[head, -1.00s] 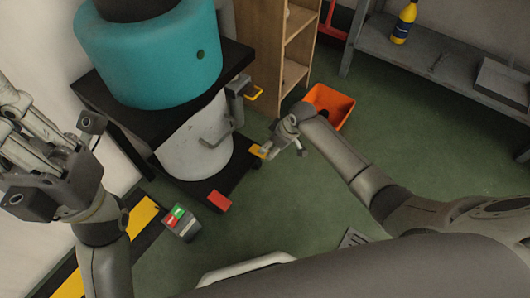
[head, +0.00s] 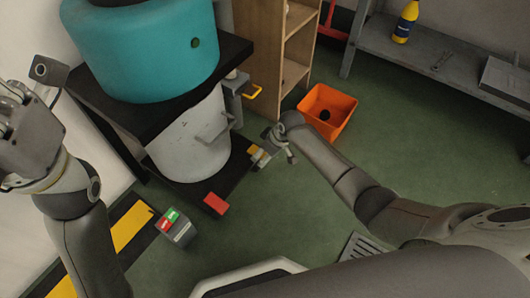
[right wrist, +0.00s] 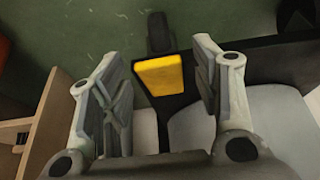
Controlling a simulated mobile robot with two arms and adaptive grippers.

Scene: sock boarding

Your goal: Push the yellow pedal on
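The yellow pedal (head: 253,150) sits low at the right corner of the machine's black base, partly hidden by my right gripper (head: 268,157). In the right wrist view the yellow pedal (right wrist: 160,76) shows between the two spread fingers of my right gripper (right wrist: 160,58). The right gripper is open with nothing between its fingertips that I can see gripped; whether it touches the pedal I cannot tell. My left gripper (head: 22,120) is at the left edge of the head view, away from the pedal, its fingers partly cut off.
A red pedal (head: 215,204) is at the base's front corner. A box with red and green buttons (head: 178,228) stands left of it. An orange bin (head: 345,105) is on the floor behind my right arm. A yellow handle (head: 253,90) juts out above.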

